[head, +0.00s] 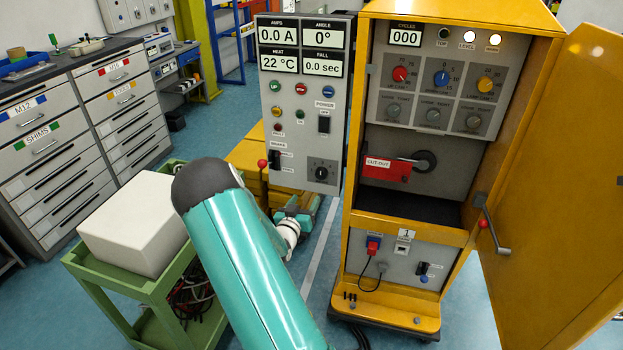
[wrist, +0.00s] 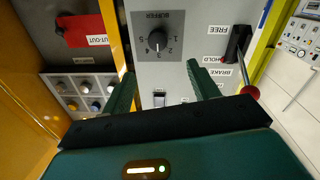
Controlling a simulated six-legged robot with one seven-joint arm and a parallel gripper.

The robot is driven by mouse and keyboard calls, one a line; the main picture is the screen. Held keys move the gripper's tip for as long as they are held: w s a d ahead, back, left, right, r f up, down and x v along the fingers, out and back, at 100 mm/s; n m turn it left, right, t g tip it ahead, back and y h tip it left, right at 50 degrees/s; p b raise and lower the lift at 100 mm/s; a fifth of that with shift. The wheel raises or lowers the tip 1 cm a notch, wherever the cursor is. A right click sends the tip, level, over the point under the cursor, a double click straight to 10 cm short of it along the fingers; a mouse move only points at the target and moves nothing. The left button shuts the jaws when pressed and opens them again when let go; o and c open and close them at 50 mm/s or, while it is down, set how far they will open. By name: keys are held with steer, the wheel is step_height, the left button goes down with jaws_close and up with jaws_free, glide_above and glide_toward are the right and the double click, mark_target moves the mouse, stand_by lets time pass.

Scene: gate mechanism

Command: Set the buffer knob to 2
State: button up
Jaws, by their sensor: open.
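The buffer knob (wrist: 156,38) is a round black knob on a grey square plate with small digits around it. It also shows low on the grey control panel in the head view (head: 321,173).
A lever with a red ball (wrist: 249,92) stands beside the FREE, HOLD and BRAKE labels. A green cart (head: 130,285) carries a white box (head: 135,220).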

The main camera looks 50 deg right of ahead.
mark_target(320, 176)
steer(key=x, duration=1.3)
steer(key=shift+s+d, duration=0.15)
steer(key=shift+d, duration=0.15)
steer(key=shift+c, duration=0.4)
steer(key=c, duration=0.9)
steer(key=shift+n, duration=0.3)
steer(key=n, duration=0.3)
steer(key=shift+n, duration=2.7)
steer(key=shift+f, duration=0.1)
